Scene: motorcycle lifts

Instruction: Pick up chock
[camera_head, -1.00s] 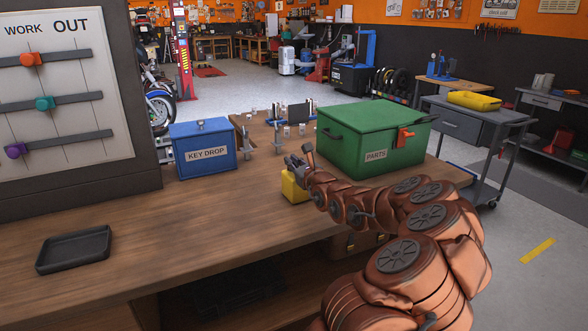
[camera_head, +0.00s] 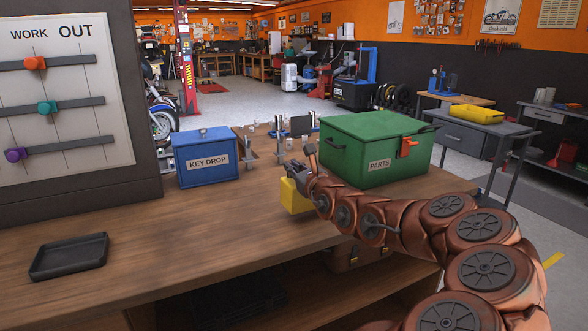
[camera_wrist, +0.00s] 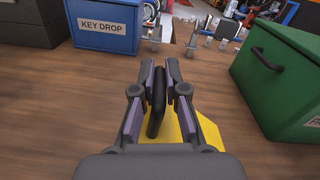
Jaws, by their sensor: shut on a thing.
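The yellow chock (camera_head: 293,197) stands on the wooden bench between the blue KEY DROP box and the green PARTS box. My gripper (camera_head: 292,175) is at its top. In the wrist view, my gripper (camera_wrist: 157,88) is shut on a black upright part (camera_wrist: 157,104) of the chock, with one finger on each side. The yellow body of the chock (camera_wrist: 208,130) shows below and to the right of the fingers. The gripper's palm hides its near part. I cannot tell whether its underside touches the bench.
The blue KEY DROP box (camera_head: 206,158) is left of the chock, and the green PARTS box (camera_head: 372,150) is close on the right. Metal posts (camera_head: 279,152) stand behind. A black tray (camera_head: 69,257) lies at the front left. The bench between tray and chock is clear.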

